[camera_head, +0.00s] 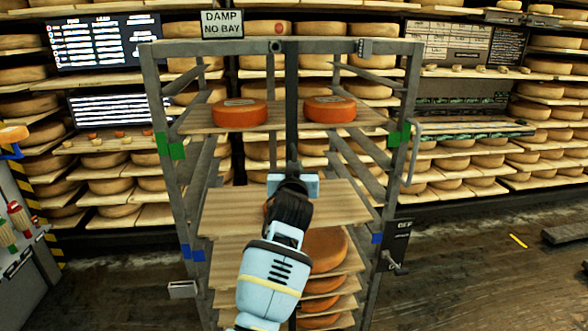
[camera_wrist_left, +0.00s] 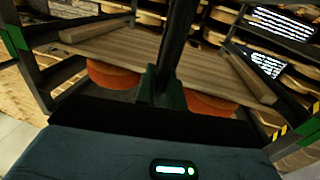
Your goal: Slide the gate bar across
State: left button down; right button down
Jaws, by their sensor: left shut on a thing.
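The gate bar (camera_head: 292,100) is a dark upright post at the middle of the rack's open front. It hangs from the top rail (camera_head: 220,48) and stands between two orange cheese wheels on the upper board. My left gripper (camera_head: 293,176) is shut on the bar below that board; its own wrist and arm hide the bar's lower part in the head view. In the left wrist view the bar (camera_wrist_left: 180,40) runs between the dark fingers of my left gripper (camera_wrist_left: 162,88). My right gripper is not in view.
The orange wheels (camera_head: 240,113) (camera_head: 330,109) sit behind the bar. The rack's left post (camera_head: 160,130) and right post (camera_head: 404,130) bound the opening. A small bracket (camera_head: 364,48) sits on the rail's right part. A dark box with a lever (camera_head: 394,246) is on the right post.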

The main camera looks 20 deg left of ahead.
pick_arm(q)
jog(key=shift+d+r, duration=0.15)
jog(key=shift+r, duration=0.1)
jog(key=c, duration=1.7)
grip_release()
jog(key=shift+w, duration=0.1)
jog(key=shift+c, duration=0.2)
jog(key=shift+o, duration=0.7)
jog(key=shift+w+d+f, duration=0.15)
jog(key=shift+w, duration=0.05)
jog(key=shift+s, duration=0.15)
jog(key=shift+s, duration=0.15)
jog(key=v, duration=0.7)
jog(key=shift+s, duration=0.15)
jog(key=shift+d, duration=0.1)
